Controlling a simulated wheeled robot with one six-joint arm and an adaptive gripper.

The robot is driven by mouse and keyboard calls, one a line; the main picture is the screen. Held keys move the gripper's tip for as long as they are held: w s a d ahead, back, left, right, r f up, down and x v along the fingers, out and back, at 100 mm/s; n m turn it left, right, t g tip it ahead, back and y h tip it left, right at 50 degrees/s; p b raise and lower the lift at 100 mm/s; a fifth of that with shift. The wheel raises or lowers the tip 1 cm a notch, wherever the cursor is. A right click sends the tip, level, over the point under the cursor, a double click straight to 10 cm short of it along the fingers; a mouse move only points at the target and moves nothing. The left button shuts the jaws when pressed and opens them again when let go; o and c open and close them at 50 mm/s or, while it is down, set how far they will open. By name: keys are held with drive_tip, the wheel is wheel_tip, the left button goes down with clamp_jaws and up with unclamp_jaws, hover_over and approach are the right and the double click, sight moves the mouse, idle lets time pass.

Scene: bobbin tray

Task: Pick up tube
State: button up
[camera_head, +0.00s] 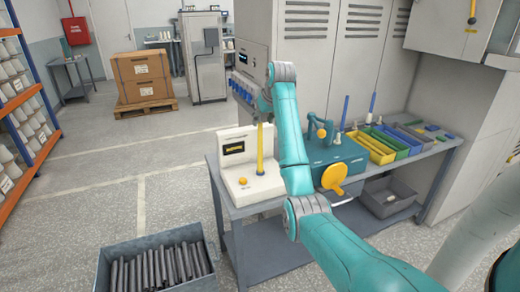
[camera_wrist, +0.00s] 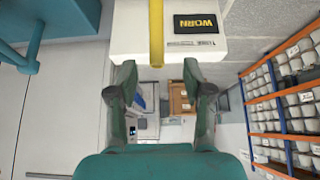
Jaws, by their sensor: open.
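A slim yellow tube (camera_head: 260,150) stands upright on a white tester (camera_head: 250,179) with a small dark display, at the left end of the workbench. In the wrist view the yellow tube (camera_wrist: 156,32) hangs in from the top edge, in front of the tester (camera_wrist: 130,42), whose display (camera_wrist: 196,24) reads "WORN". My gripper (camera_wrist: 164,88) is open, and nothing is between its fingertips. The tube's visible end is near the fingertips in the picture, lined up with the gap. In the head view my arm partly hides the gripper.
A grey crate (camera_head: 150,245) of dark tubes stands on the floor at front left. The workbench (camera_head: 432,158) also bears a teal machine (camera_head: 338,150) with a yellow paddle, and colored bins (camera_head: 382,143). Cabinets (camera_head: 335,60) stand behind it. The floor at left is mostly clear.

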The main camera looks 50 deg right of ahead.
sight(261, 127)
drive_tip(key=shift+x, duration=3.8)
drive_tip(key=shift+s+d, duration=0.15)
drive_tip(key=shift+d, duration=0.05)
clamp_jaws()
